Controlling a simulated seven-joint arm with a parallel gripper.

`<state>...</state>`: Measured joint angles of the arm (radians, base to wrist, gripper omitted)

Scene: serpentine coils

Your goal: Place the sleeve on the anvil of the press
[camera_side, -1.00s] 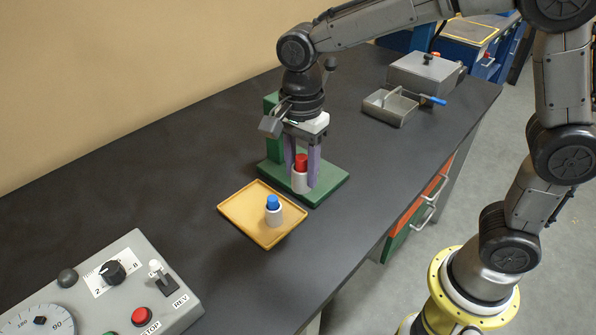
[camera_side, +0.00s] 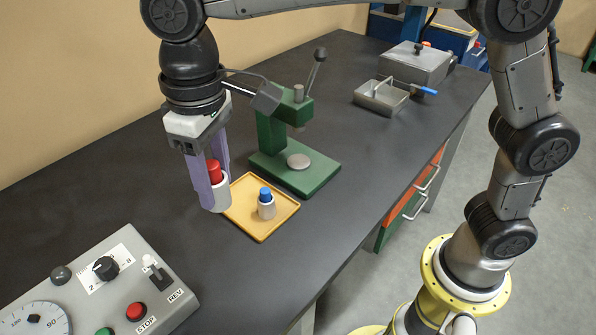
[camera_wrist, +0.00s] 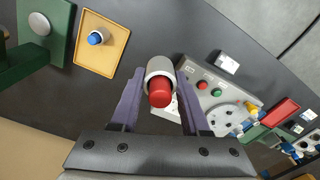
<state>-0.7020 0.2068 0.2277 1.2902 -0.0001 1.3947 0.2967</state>
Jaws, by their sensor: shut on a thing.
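My gripper (camera_side: 217,193) is shut on a pale sleeve (camera_side: 221,196) with a red plug (camera_side: 214,170) standing in its top. It holds them upright, just left of the tan tray. In the wrist view the sleeve (camera_wrist: 160,66) and red plug (camera_wrist: 160,92) sit between the two purple fingers. A second pale sleeve (camera_side: 267,210) with a blue plug (camera_side: 265,193) stands on the tray. The green press (camera_side: 271,132) stands behind the tray to the right. Its round grey anvil (camera_side: 299,161) is bare, and it also shows bare in the wrist view (camera_wrist: 39,24).
The tan tray (camera_side: 254,233) lies between my gripper and the press. A grey control panel (camera_side: 80,270) with knobs and buttons is at the front left. A grey open box (camera_side: 381,98) stands at the back right. Dark bench top is clear left of my gripper.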

